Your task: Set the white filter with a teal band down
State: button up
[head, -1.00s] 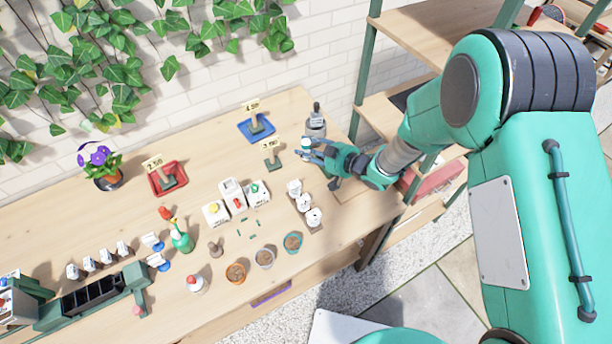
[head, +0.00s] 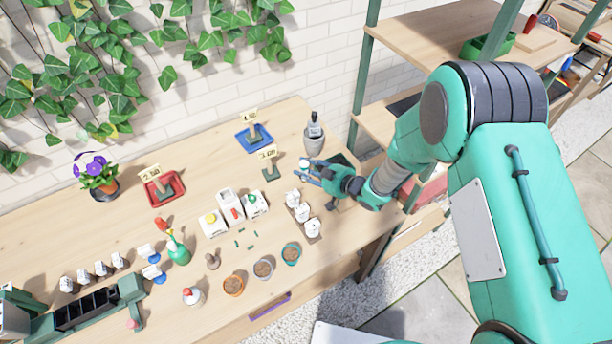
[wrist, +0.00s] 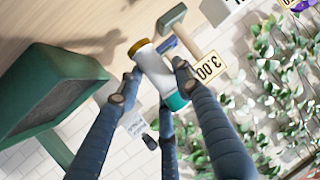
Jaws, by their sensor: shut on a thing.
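The white filter is a small white cylinder with a teal band at one end and an orange-gold band at the other. In the wrist view the filter (wrist: 155,72) lies tilted between my fingers. In the head view the filter (head: 304,163) is a small pale shape at my fingertips. My gripper (head: 308,171) is shut on it above the right part of the wooden bench (head: 120,228). Whether the filter touches anything below is hard to tell.
A price sign on a green stand (head: 272,172) is left of my gripper. Bare bench lies between some objects.

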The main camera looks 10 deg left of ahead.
jog(key=shift+f+b, duration=0.45)
jog(key=shift+f, duration=1.45)
jog(key=shift+f, duration=0.1)
jog(key=o, duration=0.9)
jog(key=p+v, duration=0.2)
jog(key=v, duration=1)
jog(key=shift+w+r, duration=0.1)
jog(key=shift+r, duration=0.1)
